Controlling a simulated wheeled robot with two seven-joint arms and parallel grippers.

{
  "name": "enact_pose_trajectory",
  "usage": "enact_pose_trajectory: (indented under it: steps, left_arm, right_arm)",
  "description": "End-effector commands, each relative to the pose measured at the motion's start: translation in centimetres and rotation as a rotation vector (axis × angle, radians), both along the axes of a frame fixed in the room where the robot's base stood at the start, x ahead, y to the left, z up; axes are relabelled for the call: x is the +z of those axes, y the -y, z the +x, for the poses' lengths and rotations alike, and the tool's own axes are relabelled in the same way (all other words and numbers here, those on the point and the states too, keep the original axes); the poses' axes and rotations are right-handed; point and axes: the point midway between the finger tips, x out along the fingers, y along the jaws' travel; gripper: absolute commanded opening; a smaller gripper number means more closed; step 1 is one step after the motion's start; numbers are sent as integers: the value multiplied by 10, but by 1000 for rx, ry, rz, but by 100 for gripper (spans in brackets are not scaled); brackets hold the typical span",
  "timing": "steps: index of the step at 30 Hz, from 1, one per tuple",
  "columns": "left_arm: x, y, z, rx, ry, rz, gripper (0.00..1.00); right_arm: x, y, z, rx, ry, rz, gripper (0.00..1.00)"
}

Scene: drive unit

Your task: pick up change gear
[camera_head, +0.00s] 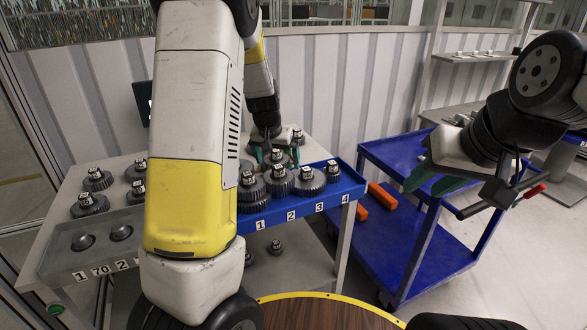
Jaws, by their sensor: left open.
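Several dark change gears with white-labelled hubs stand in the blue tray; front ones are a gear on the left (250,194), a middle gear (309,183) and a right gear (332,174). Another gear (279,185) stands between them. My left gripper (276,155) points down at the back of this tray, its green fingers apart around or just above a rear gear; the contact cannot be told. My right gripper (432,183) hangs at the right, over the blue cart, with its green fingers apart and nothing between them. My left arm hides the table's middle.
More gears (88,205) stand on the grey table (55,245) at the left, behind two small dark pegs or hubs (83,241). The blue cart (400,160) stands to the right, with orange blocks (382,196) on its lower shelf. A corrugated wall (335,90) closes the back.

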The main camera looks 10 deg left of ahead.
Motion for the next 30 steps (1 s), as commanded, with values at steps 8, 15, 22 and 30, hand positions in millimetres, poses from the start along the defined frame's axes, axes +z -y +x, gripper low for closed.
enact_pose_trajectory:
  steps: [8,15,22,30]
  left_arm:
    - [-33,-2,11,3,-4,-1,100]
    - [-61,-2,23,1,-2,-2,100]
    - [-64,-1,24,1,-1,-2,100]
    - [-63,-1,24,1,-1,-2,57]
  right_arm:
    - [0,0,0,0,0,0,36]
    - [0,0,0,0,0,0,36]
    - [0,0,0,0,0,0,36]
    - [0,0,0,0,0,0,36]
